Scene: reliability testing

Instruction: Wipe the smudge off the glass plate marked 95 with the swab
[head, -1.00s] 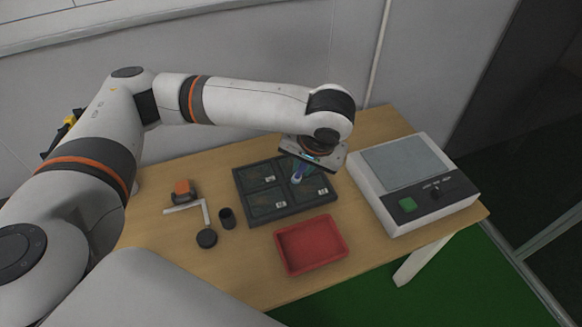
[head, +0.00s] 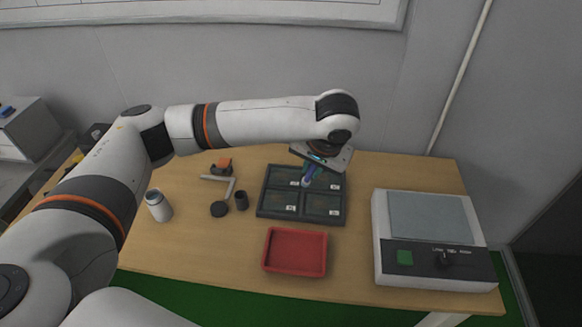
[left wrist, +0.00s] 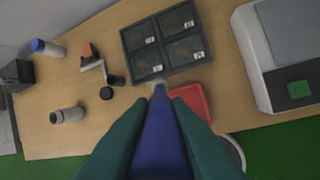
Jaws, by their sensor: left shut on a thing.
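My left gripper (head: 314,173) is shut on the swab (head: 306,182), which has a blue handle and a pale tip. The swab points down over the rear part of a dark tray (head: 300,219). The tray has four compartments, each with a dark glass plate and a small white label; the numbers are too small to read. In the left wrist view the green fingers (left wrist: 160,135) hold the blue swab handle, and its pale tip shows near the tray's (left wrist: 127,52) front edge. I cannot tell whether the tip touches anything. No smudge is clear. My right gripper is out of view.
A red tray (head: 267,262) lies in front of the dark tray. A white device (head: 384,272) with a green button stands at right.

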